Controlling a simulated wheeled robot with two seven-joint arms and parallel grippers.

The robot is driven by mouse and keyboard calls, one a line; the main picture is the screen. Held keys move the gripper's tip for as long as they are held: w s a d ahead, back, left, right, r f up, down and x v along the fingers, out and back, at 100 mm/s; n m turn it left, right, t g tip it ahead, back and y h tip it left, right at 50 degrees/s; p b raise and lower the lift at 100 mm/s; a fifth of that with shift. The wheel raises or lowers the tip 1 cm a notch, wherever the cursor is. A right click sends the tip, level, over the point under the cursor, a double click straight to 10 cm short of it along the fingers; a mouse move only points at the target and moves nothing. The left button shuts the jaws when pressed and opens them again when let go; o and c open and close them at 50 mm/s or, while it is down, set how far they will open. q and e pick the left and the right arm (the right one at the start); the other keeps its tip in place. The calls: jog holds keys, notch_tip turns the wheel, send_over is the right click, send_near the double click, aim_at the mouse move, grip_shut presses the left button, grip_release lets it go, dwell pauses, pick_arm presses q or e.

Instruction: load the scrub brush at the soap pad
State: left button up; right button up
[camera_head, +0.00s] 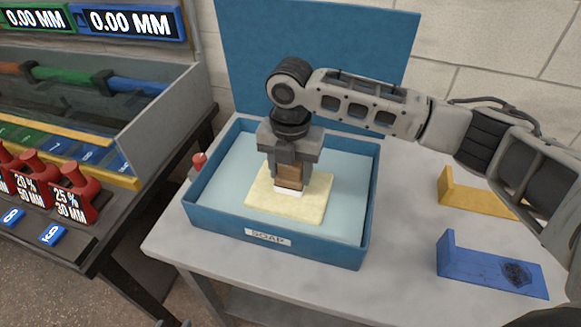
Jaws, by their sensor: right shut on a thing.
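The soap pad (312,208) is a pale yellow block lying in a blue tray labelled SOAP (210,216). My right gripper (289,172) points down over the pad and is shut on the scrub brush (289,176), which has a brown wooden body and a white lower edge. The brush is upright, and its white edge appears to meet the top of the pad; its exact contact is hard to see. The gripper hides the upper part of the brush. My left gripper is not in view.
A blue panel (315,50) rises behind the tray. A blue bracket (480,265) with a dark patch and a yellow bracket (470,195) lie on the grey table (408,210) at right. A bench with red weights (72,190) stands at left.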

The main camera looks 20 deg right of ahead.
dwell(0.5)
jog(key=shift+r+p, duration=0.7)
jog(key=shift+r, duration=2.8)
